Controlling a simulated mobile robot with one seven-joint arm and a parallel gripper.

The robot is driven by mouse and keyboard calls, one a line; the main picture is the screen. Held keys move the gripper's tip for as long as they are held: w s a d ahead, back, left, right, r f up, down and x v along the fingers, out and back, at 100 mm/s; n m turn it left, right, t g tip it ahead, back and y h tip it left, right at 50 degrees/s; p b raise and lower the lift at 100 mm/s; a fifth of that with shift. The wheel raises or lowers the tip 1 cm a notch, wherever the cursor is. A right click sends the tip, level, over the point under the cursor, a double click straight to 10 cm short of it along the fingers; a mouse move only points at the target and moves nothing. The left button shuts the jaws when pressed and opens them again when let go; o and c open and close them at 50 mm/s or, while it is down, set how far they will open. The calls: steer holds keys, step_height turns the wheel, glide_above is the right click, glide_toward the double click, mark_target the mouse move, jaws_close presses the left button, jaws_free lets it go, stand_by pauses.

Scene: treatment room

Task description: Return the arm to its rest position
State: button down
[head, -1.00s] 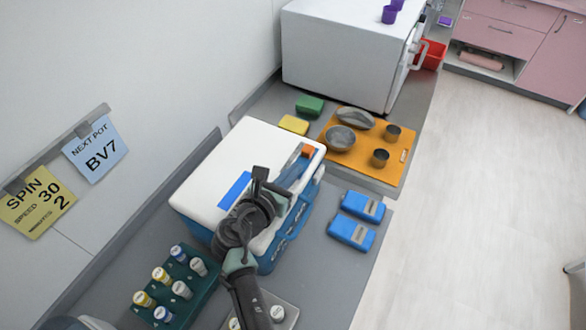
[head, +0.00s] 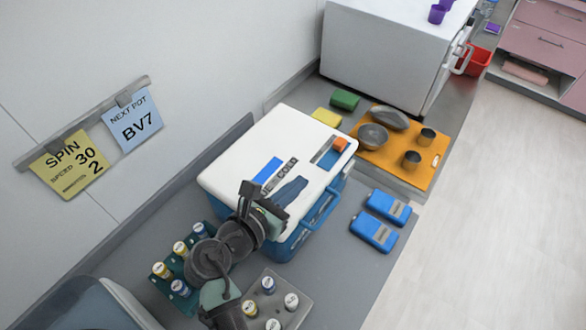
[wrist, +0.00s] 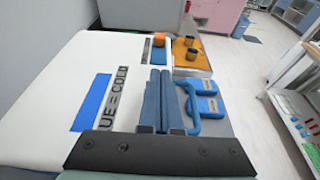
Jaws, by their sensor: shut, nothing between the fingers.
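My gripper (head: 290,190) is over the near part of the white lid of a cool box (head: 285,135), with my dark arm folded below it in the head view. In the wrist view its two blue-grey fingers (wrist: 160,75) lie side by side, shut with nothing between them, pointing out across the lid. The lid is down on the blue box and bears a blue patch and partly hidden lettering ending in "COLD". I cannot tell the exact gap between the fingers and the lid.
A teal rack (head: 222,262) of capped vials and a grey rack (head: 298,308) with several vials stand close to my arm. Two blue packs (head: 372,231) lie right of the box. An orange mat (head: 440,148) with metal bowls and cups lies beyond. Open floor is at right.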

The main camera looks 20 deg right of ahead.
steer(key=w+a+r+m+t+y, duration=0.25)
steer(key=r+m, duration=0.25)
steer(key=r, duration=0.4)
steer(key=w+a+r+m+t+y+b, duration=0.1)
steer(key=w+r+m+t, duration=0.15)
steer(key=r+m, duration=0.45)
steer(key=w+a+r+m+t+y, duration=0.2)
steer(key=r+m+t, duration=0.1)
steer(key=r, duration=0.8)
steer(key=s+a+r+m+t+y, duration=0.2)
steer(key=s+r+m+t, duration=0.3)
steer(key=r, duration=0.8)
steer(key=s+a+r+m+t+y, duration=0.3)
steer(key=s+r+m+t+y, duration=0.1)
steer(key=s+r, duration=0.7)
steer(key=shift+a+r+m+t+b, duration=0.2)
steer(key=shift+r+m+t+b, duration=0.25)
steer(key=shift+r+m+t, duration=0.35)
